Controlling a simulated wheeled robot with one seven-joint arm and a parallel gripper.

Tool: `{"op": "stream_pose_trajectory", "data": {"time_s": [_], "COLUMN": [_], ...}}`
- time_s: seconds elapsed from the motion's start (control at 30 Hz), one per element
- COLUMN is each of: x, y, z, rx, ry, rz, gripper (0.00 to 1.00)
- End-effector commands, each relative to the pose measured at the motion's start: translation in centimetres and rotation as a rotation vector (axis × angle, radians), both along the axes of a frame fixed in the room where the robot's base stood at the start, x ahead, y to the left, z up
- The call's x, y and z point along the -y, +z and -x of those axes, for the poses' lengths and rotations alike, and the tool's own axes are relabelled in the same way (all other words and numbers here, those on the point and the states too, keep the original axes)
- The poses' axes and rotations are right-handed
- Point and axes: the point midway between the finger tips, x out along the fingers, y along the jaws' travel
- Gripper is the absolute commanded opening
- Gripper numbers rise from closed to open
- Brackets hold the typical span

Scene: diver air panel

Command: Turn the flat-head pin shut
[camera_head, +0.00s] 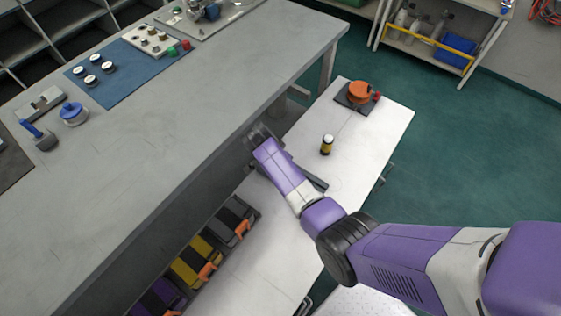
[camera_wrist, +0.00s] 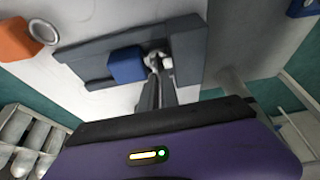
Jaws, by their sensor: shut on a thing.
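My gripper (camera_wrist: 157,74) is shut on a small pale metal piece (camera_wrist: 158,58), which looks like the flat-head pin. The fingers cover part of it, so I cannot tell how far it is turned. It sits at a dark grey bracket (camera_wrist: 188,56) on a pale surface, just right of a blue block (camera_wrist: 126,64) in the wrist view. In the head view my gripper (camera_head: 260,136) is at the front side of the grey bench, below its top edge. The pin is hidden there.
An orange part with a metal ring (camera_wrist: 18,40) is at the wrist view's left. Colored cases (camera_head: 195,262) stand below the bench.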

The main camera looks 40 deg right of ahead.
Motion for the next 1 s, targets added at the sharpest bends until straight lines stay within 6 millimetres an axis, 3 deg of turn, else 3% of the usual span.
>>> {"op": "stream_pose_trajectory", "data": {"time_s": [0.57,0.7,1.0], "x": [0.31,0.24,0.09], "y": [0.54,0.45,0.23], "z": [-0.37,-0.32,-0.13], "rx": [0.009,0.007,0.002], "ry": [-0.036,-0.035,-0.033], "rz": [0.006,0.005,0.003], "gripper": [0.0,0.27,0.27]}}
